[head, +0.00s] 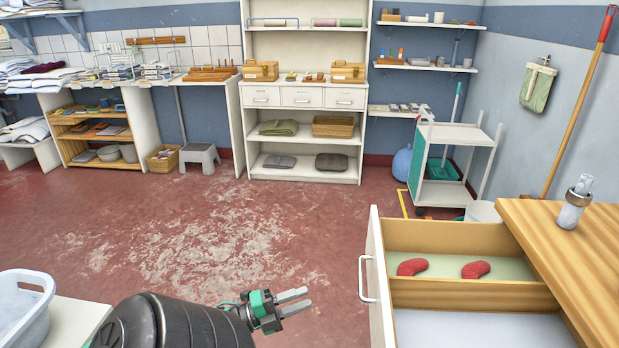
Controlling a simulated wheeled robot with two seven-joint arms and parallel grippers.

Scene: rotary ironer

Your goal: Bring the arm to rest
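My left arm (170,322) comes in at the bottom of the head view. Its gripper (302,301) points to the right, with its two grey fingers apart and nothing between them. It is over the red floor, left of an open drawer (378,280) and apart from the drawer's white front and handle (366,278). Two red curved objects (412,267) and (475,270) lie in the drawer's back compartment. My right gripper is not in view.
A light blue basket (22,310) stands on a white surface at the lower left. A white trolley (455,150) and a shelf unit (303,160) stand at the back. The middle floor is clear.

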